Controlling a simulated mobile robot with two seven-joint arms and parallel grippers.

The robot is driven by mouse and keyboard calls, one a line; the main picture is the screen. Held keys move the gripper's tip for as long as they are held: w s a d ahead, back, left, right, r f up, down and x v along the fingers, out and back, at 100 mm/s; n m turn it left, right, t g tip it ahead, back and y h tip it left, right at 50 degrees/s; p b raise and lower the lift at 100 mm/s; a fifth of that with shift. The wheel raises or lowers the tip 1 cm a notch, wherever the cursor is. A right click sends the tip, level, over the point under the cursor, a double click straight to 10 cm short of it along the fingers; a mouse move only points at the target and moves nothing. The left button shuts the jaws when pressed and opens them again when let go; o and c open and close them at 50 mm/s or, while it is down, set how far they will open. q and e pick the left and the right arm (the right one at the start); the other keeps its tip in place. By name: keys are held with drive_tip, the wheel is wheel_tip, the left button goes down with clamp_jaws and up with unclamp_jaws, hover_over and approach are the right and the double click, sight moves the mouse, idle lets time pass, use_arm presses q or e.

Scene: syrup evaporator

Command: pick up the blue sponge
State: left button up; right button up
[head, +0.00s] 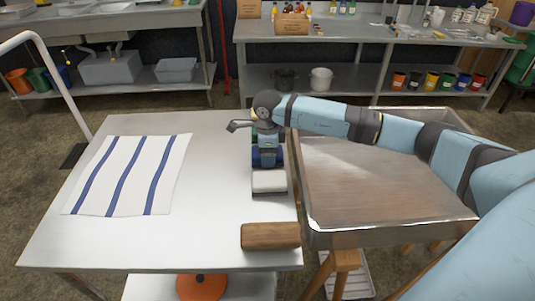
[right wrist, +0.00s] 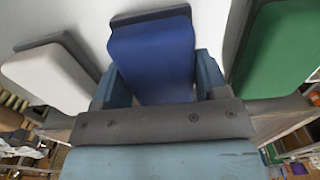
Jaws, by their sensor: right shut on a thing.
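The blue sponge (head: 258,158) is on the right part of the steel table, in a row with other sponges. It also shows in the right wrist view (right wrist: 152,52), between the two fingers. My right gripper (head: 267,151) points down over the row and is shut on the blue sponge, with a finger on each side. I cannot tell whether the sponge is touching the table. The gripper hides part of it in the head view. My left gripper is not in view.
A white sponge (head: 269,181) and a green sponge (right wrist: 280,50) flank the blue one closely. A brown wooden block (head: 270,236) lies near the front edge. A striped towel (head: 130,175) lies left. A metal pan (head: 385,190) stands right. The table's middle is clear.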

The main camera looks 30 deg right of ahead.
wheel_tip(320, 180, up, 20)
drive_tip(key=p, duration=0.1)
idle(0.4)
drive_tip(key=shift+o, duration=0.4)
